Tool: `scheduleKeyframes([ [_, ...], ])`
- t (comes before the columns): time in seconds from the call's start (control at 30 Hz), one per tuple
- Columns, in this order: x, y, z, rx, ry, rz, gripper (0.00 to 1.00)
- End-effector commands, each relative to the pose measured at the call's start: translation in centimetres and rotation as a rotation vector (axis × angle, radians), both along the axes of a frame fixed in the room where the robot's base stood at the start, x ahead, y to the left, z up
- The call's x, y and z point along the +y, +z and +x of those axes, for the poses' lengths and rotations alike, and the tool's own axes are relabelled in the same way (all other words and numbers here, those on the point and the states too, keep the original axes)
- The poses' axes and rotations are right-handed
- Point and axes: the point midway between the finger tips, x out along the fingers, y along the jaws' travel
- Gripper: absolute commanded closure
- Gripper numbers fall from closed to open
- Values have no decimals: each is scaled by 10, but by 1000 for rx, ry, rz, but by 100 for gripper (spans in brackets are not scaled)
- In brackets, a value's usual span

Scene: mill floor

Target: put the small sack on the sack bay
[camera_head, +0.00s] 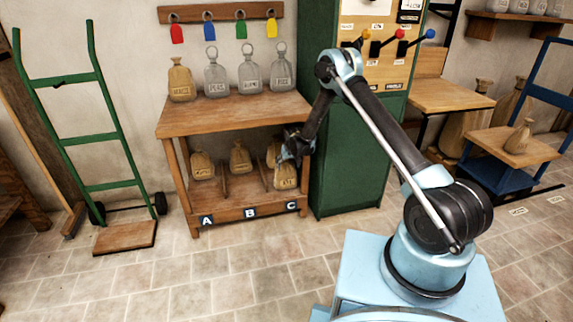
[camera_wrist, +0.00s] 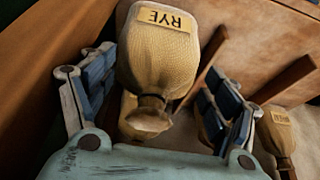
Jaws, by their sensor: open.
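A small tan sack labelled RYE (camera_wrist: 158,50) is in section C of the lower shelf, and its front shows in the head view (camera_head: 286,178). My gripper (camera_head: 287,150) reaches into that section. In the wrist view my gripper (camera_wrist: 155,112) is open, with one dark-padded finger on each side of the sack and its tied neck between them. I cannot tell whether either finger touches it. Part of another sack shows behind it. Another small sack (camera_head: 521,137) stands on the wooden deck of a blue cart at right. No place is plainly marked as the sack bay.
The wooden shelf (camera_head: 172,128) has dividers and bears sacks in A (camera_head: 203,166) and B (camera_head: 240,157). Several labelled sacks or bottles stand on its top. A green cabinet (camera_head: 345,165) stands close at right. A green hand truck (camera_head: 102,186) stands left. The tiled floor in front is clear.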

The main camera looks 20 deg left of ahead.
Motion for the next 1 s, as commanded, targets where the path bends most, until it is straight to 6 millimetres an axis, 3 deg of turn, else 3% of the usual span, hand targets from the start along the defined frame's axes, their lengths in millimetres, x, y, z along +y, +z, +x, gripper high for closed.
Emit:
scheduleKeyframes([
  [0.2, -23, 0, -37, 0, 0, 0, 20],
  [0.4, -37, 0, -60, 0, 0, 0, 20],
  [1.0, -43, 0, -70, 0, 0, 0, 20],
])
